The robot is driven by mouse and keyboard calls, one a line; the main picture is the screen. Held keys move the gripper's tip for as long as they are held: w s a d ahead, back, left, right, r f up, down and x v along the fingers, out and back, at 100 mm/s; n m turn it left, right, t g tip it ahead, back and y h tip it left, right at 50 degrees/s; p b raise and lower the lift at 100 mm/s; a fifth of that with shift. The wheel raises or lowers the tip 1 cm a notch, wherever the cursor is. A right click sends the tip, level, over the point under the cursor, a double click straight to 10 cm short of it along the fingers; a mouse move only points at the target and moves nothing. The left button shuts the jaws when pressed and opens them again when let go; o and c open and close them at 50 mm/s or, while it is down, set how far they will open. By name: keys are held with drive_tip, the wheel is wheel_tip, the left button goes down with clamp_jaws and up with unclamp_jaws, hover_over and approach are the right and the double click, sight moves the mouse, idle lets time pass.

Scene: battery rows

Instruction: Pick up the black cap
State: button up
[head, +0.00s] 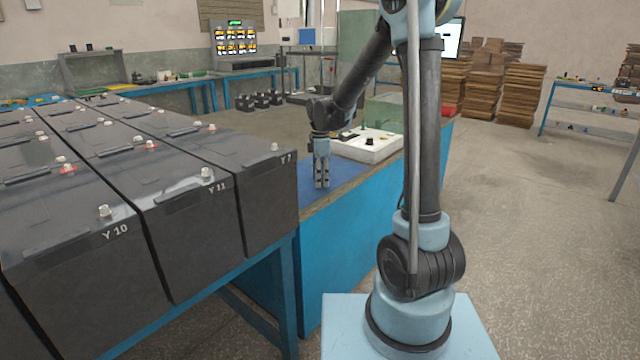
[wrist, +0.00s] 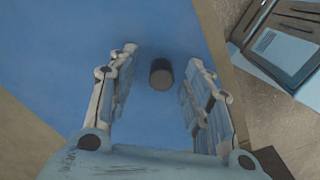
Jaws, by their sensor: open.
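The black cap (wrist: 161,74) is a small dark cylinder standing on the blue table top (wrist: 150,22) in the wrist view. It shows between the two fingers of my gripper (wrist: 162,57), nearer the right finger, with clear blue around it. My gripper is open and holds nothing. In the head view my gripper (head: 321,186) points straight down over the blue-topped bench (head: 345,187), close to its near edge. I cannot make out the cap there; the fingers seem to hide it.
Rows of large black batteries (head: 195,205) stand on a blue frame left of my gripper. A white tray (head: 368,148) with small dark items lies behind my gripper on the bench. The floor (head: 520,220) to the right is clear.

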drive_tip(key=c, duration=0.8)
drive_tip(key=shift+r, duration=0.1)
drive_tip(key=shift+c, duration=0.2)
